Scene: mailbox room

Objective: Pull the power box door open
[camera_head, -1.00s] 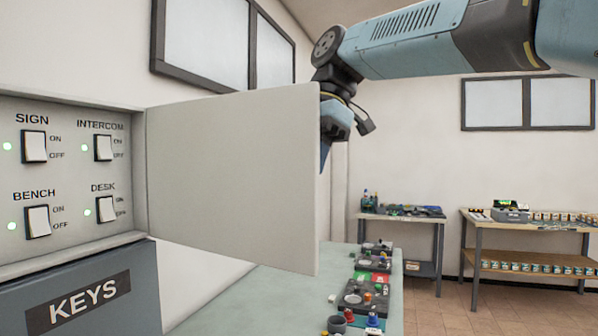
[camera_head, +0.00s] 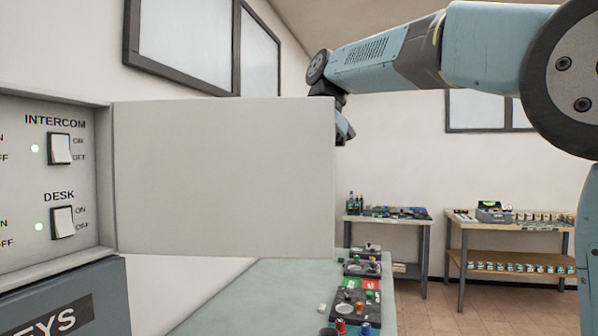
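The power box (camera_head: 52,180) is at the left, with its grey-white door (camera_head: 225,178) swung out from the hinge on the box's right side. Labelled switches show inside, including INTERCOM (camera_head: 59,149) and DESK (camera_head: 63,222), each with a lit green light. My gripper (camera_head: 344,128) is at the door's free right edge, in its upper part, mostly hidden behind the door. I cannot tell whether its fingers touch the door or are open or shut. My blue arm reaches in from the upper right.
A grey KEYS box (camera_head: 95,283) is below the power box. A long pale green table (camera_head: 240,295) with small devices runs below the door. Two benches with goods (camera_head: 388,217) (camera_head: 512,226) stand at the back. Tiled floor is clear at the right.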

